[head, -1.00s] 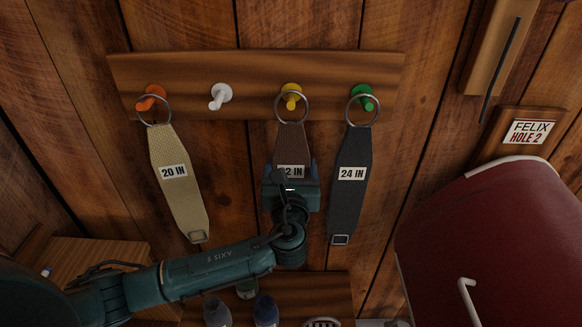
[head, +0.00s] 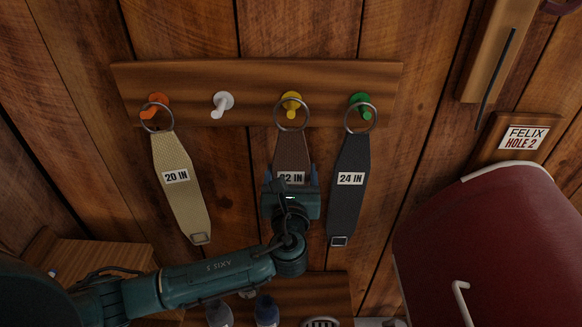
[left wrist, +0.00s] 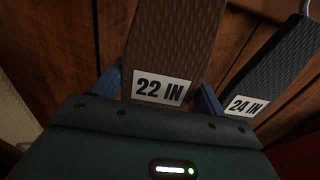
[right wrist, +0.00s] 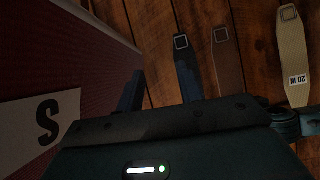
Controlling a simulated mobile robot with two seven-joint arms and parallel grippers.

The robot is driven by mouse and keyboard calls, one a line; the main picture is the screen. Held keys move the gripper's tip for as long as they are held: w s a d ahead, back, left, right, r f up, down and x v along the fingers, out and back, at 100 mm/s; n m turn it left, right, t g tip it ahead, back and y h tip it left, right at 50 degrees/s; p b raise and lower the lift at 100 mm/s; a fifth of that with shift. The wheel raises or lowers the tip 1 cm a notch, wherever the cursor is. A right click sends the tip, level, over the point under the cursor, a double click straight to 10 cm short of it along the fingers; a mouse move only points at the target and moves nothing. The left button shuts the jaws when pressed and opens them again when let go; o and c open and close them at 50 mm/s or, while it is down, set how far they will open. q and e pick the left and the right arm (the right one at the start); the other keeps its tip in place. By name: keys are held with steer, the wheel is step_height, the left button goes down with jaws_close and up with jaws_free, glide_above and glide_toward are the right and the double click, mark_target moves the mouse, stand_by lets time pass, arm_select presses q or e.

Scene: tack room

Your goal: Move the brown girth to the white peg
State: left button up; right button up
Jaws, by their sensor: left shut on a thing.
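The brown girth (head: 291,150), labelled 22 IN, hangs by its metal ring at the yellow peg (head: 291,101). My left gripper (head: 291,180) is shut on it at the label, one finger at each side edge. The left wrist view shows the brown strap (left wrist: 170,45) between the blue fingers (left wrist: 158,88). The white peg (head: 222,101) is bare, left of the yellow peg. My right gripper (right wrist: 158,88) is open and empty; in the right wrist view the brown girth (right wrist: 228,65) shows beyond it. The girth's lower end is hidden in the head view.
A cream 20 IN girth (head: 181,185) hangs at the orange peg (head: 158,104). A dark 24 IN girth (head: 347,195) hangs at the green peg (head: 360,103), close right of my left gripper. A dark red padded object (head: 490,240) fills the right. A shelf with bottles (head: 266,310) is below.

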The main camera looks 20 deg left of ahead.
arm_select(q)
steer(key=p+v, duration=0.3)
steer(key=v, duration=0.5)
steer(key=shift+s+p, duration=0.2)
steer(key=shift+p, duration=0.2)
arm_select(e)
steer(key=shift+r, duration=2)
arm_select(q)
steer(key=shift+r, duration=0.1)
